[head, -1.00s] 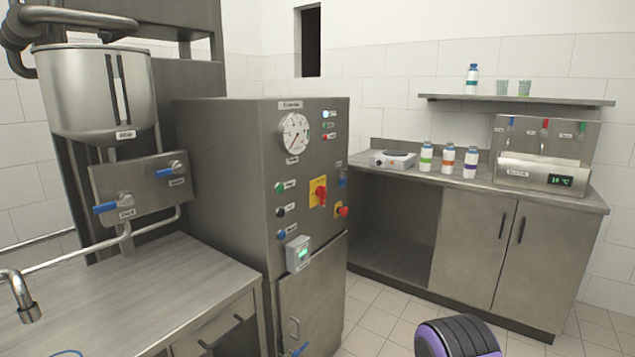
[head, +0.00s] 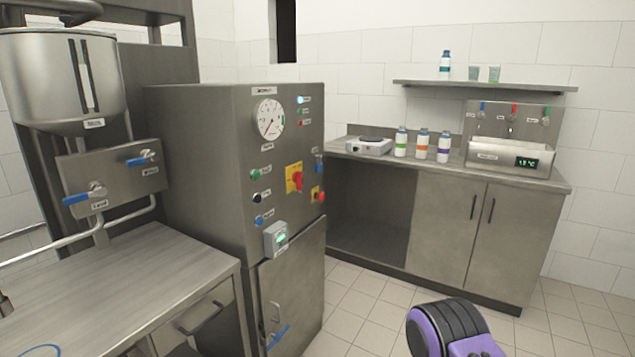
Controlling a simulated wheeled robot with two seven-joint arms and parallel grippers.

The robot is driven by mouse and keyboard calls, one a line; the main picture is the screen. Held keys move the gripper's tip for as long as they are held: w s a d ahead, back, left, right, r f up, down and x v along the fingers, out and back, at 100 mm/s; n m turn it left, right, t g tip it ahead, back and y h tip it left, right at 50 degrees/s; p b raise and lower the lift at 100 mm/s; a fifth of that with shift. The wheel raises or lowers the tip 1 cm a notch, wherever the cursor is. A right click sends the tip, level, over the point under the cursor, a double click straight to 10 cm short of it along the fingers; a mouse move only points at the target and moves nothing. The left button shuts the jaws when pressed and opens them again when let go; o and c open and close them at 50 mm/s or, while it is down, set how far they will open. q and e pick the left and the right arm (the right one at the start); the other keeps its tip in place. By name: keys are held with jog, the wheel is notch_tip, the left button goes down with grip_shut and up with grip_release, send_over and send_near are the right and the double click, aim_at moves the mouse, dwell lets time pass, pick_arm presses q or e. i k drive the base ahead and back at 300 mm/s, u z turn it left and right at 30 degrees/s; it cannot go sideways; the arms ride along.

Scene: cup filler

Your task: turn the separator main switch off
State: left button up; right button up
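The separator cabinet (head: 200,160) is a grey metal box left of the middle. Its front panel carries a round gauge (head: 269,118), several small buttons and lights, and a red rotary switch on a yellow plate (head: 294,177), which looks like the main switch. The labels are too small to read. A purple and black part of my arm shows at the bottom right, well apart from the panel. Neither gripper's fingers are in view.
A steel table (head: 120,285) stands in front left, below a steel tank (head: 60,85) and blue-handled valves (head: 138,160). A counter (head: 480,175) at the back right holds bottles (head: 422,145) and a hot plate (head: 370,146). The tiled floor (head: 375,305) before the counter is clear.

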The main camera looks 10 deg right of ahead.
aim_at(296, 177)
jog(key=z, duration=0.4)
jog(key=k, duration=0.5)
jog(key=z, duration=1.35)
jog(key=i, duration=2.15)
jog(key=u, duration=1.3)
jog(key=i, duration=0.75)
jog(key=u, duration=0.8)
